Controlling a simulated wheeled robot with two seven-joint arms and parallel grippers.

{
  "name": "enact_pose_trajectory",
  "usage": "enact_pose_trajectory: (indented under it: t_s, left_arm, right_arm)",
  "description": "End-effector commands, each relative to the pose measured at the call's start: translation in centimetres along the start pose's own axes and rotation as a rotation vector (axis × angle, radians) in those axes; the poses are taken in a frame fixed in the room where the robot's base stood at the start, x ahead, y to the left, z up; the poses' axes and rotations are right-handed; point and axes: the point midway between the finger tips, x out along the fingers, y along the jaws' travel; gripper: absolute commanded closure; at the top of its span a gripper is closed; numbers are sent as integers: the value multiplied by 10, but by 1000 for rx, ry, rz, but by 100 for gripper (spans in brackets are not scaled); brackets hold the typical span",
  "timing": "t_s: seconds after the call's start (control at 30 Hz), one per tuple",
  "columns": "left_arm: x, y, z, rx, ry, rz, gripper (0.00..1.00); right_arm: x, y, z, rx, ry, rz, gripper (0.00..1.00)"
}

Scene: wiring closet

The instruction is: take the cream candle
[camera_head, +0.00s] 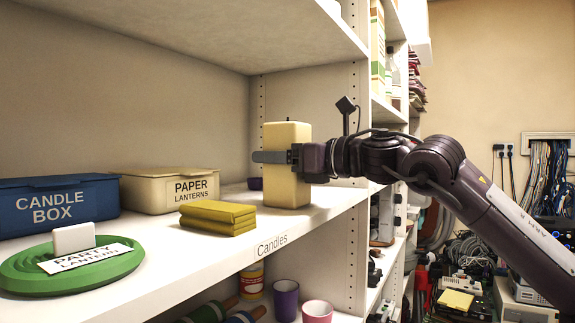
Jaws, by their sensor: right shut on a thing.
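The cream candle (287,190) is a tall square block, standing upright at the right end of the shelf marked "Candles" (330,208). My right gripper (275,157) comes in from the right and is shut on the candle at its upper half. One finger shows across the candle's front face and sticks out past its left edge. The candle's base appears at the shelf surface; I cannot tell whether it is touching or slightly raised. My left gripper is not in view.
Left of the candle lie folded yellow cloths (217,217), a cream "Paper Lanterns" box (160,190), a blue "Candle Box" (58,205) and a green disc (75,268) with a label. An upper shelf board (215,35) hangs overhead. Cups (286,300) stand on the shelf below.

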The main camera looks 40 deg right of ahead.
Motion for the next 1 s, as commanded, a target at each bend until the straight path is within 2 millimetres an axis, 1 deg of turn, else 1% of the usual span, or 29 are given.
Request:
enact_pose_trajectory:
  t_s: [0.03, 0.1, 0.2, 0.43, 0.57, 0.67, 0.77, 1.0]
  left_arm:
    - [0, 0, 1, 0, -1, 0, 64]
    - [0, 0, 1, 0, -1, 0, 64]
    - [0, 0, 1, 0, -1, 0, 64]
    - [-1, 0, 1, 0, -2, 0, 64]
    - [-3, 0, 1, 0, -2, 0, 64]
    - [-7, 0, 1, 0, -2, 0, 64]
    - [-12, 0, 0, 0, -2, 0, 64]
    - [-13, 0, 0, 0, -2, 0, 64]
  right_arm:
    - [0, 0, 0, 0, 0, 0, 62]
    - [0, 0, 0, 0, 0, 0, 72]
    - [-1, 0, 3, -2, -6, -1, 82]
    - [-1, 0, 4, -2, -6, -1, 82]
    - [-1, -1, 10, -2, -6, -3, 82]
    - [-1, -1, 19, -4, -4, -4, 82]
    - [0, 0, 32, -5, -3, -3, 82]
    - [-1, -1, 71, -5, -4, -5, 82]
